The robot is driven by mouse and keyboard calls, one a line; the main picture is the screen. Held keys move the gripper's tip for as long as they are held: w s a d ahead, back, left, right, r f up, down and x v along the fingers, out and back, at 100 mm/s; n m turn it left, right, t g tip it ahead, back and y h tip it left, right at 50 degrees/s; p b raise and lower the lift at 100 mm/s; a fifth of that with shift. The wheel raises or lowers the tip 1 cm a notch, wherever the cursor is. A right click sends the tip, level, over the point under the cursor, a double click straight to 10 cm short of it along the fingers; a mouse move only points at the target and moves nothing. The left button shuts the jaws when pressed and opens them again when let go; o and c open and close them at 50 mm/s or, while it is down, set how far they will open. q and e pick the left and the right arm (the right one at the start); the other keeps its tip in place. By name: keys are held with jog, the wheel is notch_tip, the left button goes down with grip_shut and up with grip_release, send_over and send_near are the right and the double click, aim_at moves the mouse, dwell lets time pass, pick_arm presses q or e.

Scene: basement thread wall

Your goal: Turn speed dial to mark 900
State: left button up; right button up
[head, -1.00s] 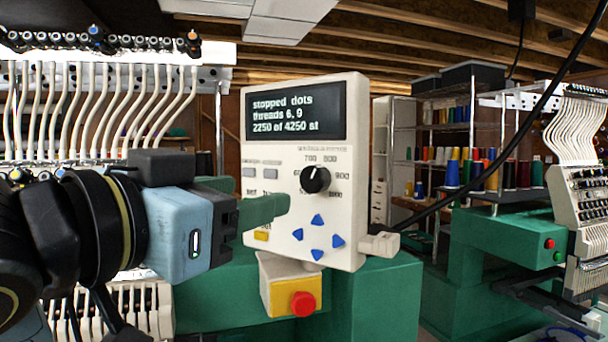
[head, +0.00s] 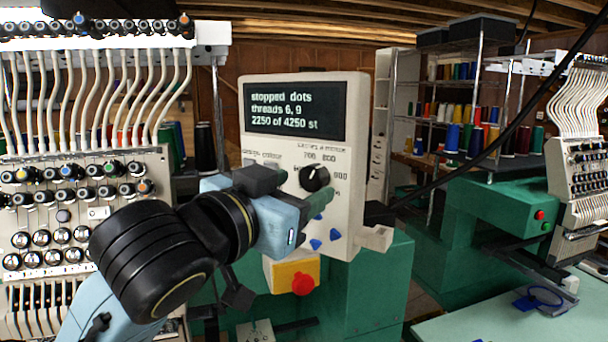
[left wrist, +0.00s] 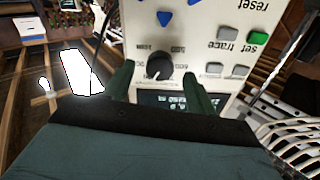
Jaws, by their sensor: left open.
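The speed dial (head: 314,178) is a round black knob with a white pointer line on the cream control panel (head: 352,130). In the head view the pointer slants to the upper right, and marks for 700 and 800 show above the dial. My left gripper (head: 314,192) is in front of the panel at the dial, its green fingers partly hiding the dial's lower edge. In the left wrist view, the panel is upside down and the dial (left wrist: 160,66) shows between the open fingers of the gripper (left wrist: 158,70). I cannot tell whether they touch it. My right gripper is out of view.
The panel's screen (head: 295,108) reads "stopped dots, threads 6, 9". Blue arrow buttons (head: 335,234) lie below the dial, and a red stop button (head: 303,285) is on a yellow box. Thread guides (head: 85,210) stand at the left. Green machine housings (head: 375,285) are behind and below.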

pick_arm(q)
jog(key=shift+x, duration=1.1)
jog(key=c, duration=1)
jog(key=shift+p, duration=0.3)
jog(key=m+p, duration=0.3)
jog(key=m, duration=0.1)
jog(key=shift+a+r+m, duration=0.1)
jog(key=shift+r+m, duration=0.05)
jog(key=shift+m, duration=0.15)
jog(key=m+p, duration=0.2)
jog(key=m, duration=0.1)
jog(key=shift+m+p, duration=0.65)
jog(key=shift+m, duration=0.75)
